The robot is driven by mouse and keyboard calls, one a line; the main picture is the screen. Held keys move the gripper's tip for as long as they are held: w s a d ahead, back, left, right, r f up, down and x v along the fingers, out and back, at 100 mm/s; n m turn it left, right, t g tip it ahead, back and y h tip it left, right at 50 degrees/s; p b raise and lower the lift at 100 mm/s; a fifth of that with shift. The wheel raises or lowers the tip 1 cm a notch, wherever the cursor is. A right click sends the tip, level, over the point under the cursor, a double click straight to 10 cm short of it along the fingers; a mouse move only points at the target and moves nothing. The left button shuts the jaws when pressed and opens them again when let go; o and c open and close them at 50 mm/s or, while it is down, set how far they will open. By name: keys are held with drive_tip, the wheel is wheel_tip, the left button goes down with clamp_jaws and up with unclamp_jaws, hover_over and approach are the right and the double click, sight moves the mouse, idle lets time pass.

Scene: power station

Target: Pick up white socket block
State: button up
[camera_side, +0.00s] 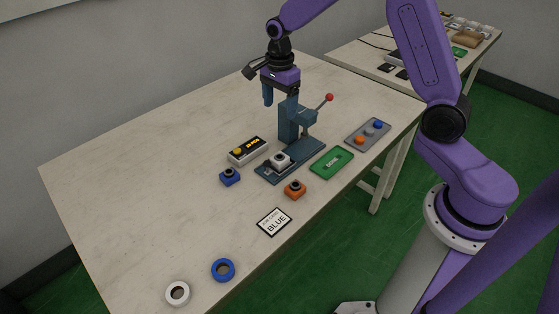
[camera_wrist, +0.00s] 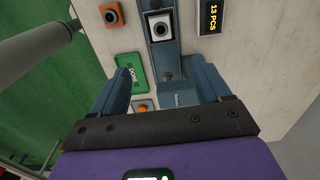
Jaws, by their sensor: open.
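The white socket block (camera_side: 281,160), with a dark round socket on top, sits on the base of the blue-grey press (camera_side: 290,122). In the wrist view, the white socket block (camera_wrist: 160,27) shows whole near the top centre, in the press's channel. My gripper (camera_side: 280,99) is open and empty, high at the press's upper part, behind and above the block. In the wrist view, my gripper (camera_wrist: 163,88) has its fingers spread to either side of the press's top, with the block beyond them. I cannot tell if the fingers touch the press.
The press lever ends in a red knob (camera_side: 329,97). A blue block (camera_side: 230,177), orange block (camera_side: 295,189), counter box (camera_side: 243,153), green DONE tray (camera_side: 343,157) and grey button panel (camera_side: 355,139) surround the press. The table's left is clear.

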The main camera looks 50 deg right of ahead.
sight(279, 157)
wheel_tip(279, 157, down, 18)
drive_tip(key=shift+r, duration=0.25)
idle(0.6)
drive_tip(key=c, duration=1.3)
drive_tip(key=shift+o, duration=0.2)
drive_tip(key=shift+w, duration=0.1)
drive_tip(key=shift+r, duration=0.15)
